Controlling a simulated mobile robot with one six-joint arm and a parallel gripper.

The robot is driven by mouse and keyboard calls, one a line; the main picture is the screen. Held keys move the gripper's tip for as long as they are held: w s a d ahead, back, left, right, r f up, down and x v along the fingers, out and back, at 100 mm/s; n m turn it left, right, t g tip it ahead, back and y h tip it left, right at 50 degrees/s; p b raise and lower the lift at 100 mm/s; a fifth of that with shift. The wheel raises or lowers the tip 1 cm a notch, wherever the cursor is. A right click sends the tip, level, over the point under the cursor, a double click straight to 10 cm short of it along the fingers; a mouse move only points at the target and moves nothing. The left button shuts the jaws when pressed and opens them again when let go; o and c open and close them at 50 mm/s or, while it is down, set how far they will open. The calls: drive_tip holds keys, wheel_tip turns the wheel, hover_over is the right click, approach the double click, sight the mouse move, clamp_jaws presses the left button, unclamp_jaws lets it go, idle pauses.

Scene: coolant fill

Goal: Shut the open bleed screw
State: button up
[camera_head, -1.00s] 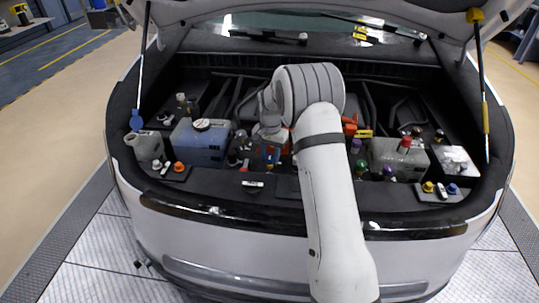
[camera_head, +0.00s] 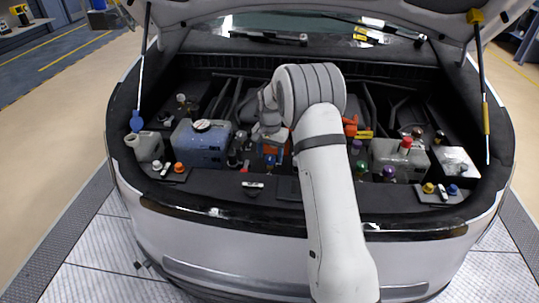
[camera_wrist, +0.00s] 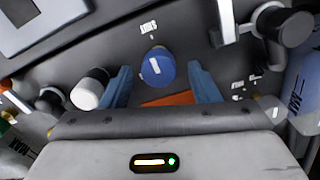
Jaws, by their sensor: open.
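In the wrist view a round blue knob (camera_wrist: 157,66), which looks like the bleed screw, carries a short white line. The word SHUT is printed above it, and the line points roughly that way, tilted slightly left. My gripper (camera_wrist: 160,72) is open, with one blue finger on each side of the knob and a visible gap to each. In the head view my gripper (camera_head: 270,140) is over the middle of the engine bay, left of my forearm. The blue knob (camera_head: 270,160) shows just below it.
In the wrist view a white cap (camera_wrist: 90,89) is close outside the left finger, and a black knob (camera_wrist: 286,26) is at upper right. In the head view a blue tank (camera_head: 200,145) stands left of the gripper and a grey tank (camera_head: 398,158) stands right of my arm.

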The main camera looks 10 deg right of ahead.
sight(270, 157)
wheel_tip(270, 157, up, 7)
drive_tip(key=shift+r+b, duration=0.1)
drive_tip(key=shift+b, duration=0.25)
drive_tip(key=shift+r, duration=0.1)
